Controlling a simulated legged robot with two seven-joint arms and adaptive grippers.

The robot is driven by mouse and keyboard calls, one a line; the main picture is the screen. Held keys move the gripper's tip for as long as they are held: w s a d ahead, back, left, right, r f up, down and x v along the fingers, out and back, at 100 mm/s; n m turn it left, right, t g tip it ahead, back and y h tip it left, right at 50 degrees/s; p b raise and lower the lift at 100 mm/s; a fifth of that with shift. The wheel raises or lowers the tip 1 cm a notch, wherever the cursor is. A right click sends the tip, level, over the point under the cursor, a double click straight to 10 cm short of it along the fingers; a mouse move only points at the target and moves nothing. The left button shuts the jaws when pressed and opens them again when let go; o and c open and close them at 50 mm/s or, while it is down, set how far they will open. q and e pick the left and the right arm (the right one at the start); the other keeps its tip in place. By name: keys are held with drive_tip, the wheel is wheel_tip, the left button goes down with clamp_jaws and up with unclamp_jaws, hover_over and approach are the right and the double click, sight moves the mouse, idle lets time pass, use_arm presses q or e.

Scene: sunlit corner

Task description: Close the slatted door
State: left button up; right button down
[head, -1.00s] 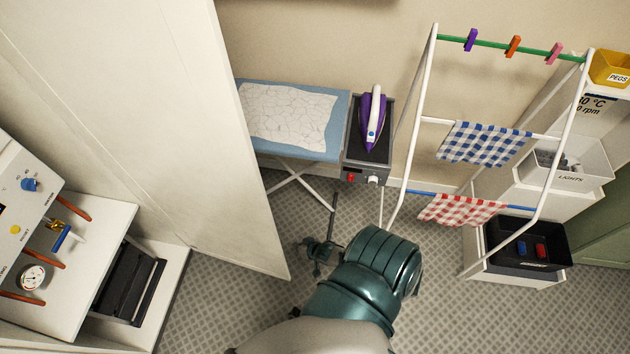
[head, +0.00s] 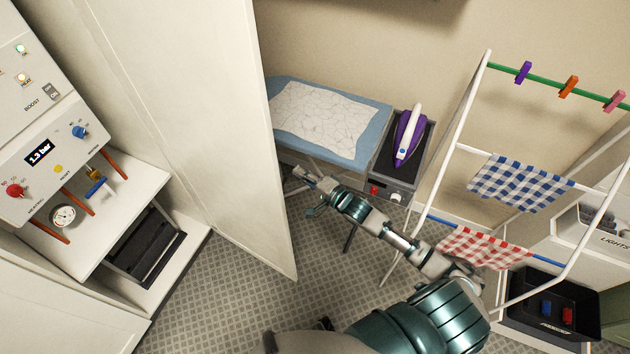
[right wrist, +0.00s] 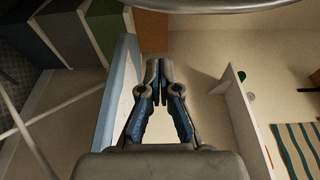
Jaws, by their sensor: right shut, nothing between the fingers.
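A tall off-white door panel (head: 200,110) stands open beside the boiler cupboard in the head view. Its free edge faces right; no slats show on this face. My right gripper (head: 304,176) is just right of that edge, near the ironing board's front, with my arm reaching in from the lower right. I cannot tell whether it touches the door. In the right wrist view the right gripper (right wrist: 157,72) is shut and empty, its fingertips together, with the board's blue edge to the left. A pale upright panel (right wrist: 243,118) shows at right. My left gripper is not in view.
The ironing board (head: 370,150) and a stand with a purple iron (head: 409,135) are behind my right gripper. A white drying rack (head: 450,150) stands close to my right arm. A boiler (head: 50,150) is at left. Grey patterned floor (head: 230,310) is free below the door.

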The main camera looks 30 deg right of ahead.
drive_tip(key=a+p, duration=0.1)
drive_tip(key=a, duration=0.3)
drive_tip(key=shift+s, duration=0.15)
idle(0.4)
